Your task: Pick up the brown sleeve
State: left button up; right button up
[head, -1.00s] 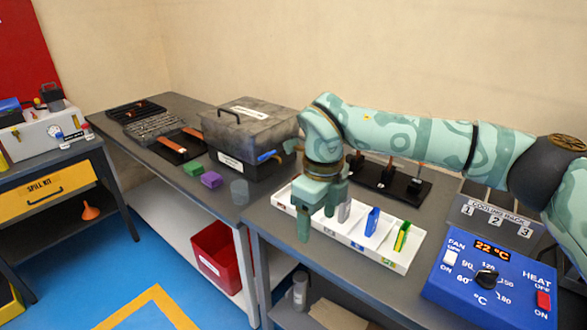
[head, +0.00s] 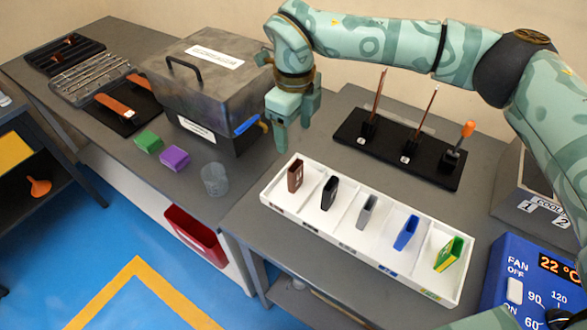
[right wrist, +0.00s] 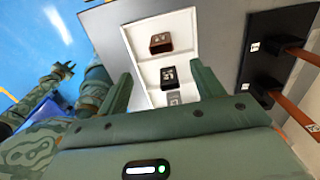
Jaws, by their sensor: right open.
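The brown sleeve (head: 295,173) stands upright in the leftmost compartment of a white tray (head: 345,243). In the right wrist view the brown sleeve (right wrist: 161,43) shows between and beyond the fingers. My right gripper (head: 293,132) is open and empty, above and behind the tray's left end, apart from the sleeve. It also shows in the right wrist view (right wrist: 158,80). My left gripper (right wrist: 62,72) shows small at the left of the right wrist view; its jaw state is unclear.
The tray also holds a black sleeve (head: 329,193), a grey one (head: 367,212), a blue one (head: 406,232) and a green-yellow one (head: 448,254). A black stand with upright rods (head: 400,150) is behind. A grey box (head: 205,85) and a clear cup (head: 215,179) are left.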

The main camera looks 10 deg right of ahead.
send_over(295, 177)
jog(key=w, duration=0.2)
notch_tip(295, 177, down, 6)
jog(key=f, duration=0.2)
jog(key=f+b, duration=0.1)
jog(key=f, duration=0.1)
jog(key=f+b, duration=0.1)
jog(key=f, duration=0.1)
jog(key=shift+d+f, duration=0.3)
pick_arm(q)
notch_tip(295, 177, down, 2)
jog(key=shift+w+f, duration=0.1)
jog(key=shift+w, duration=0.05)
pick_arm(e)
jog(key=c, duration=1)
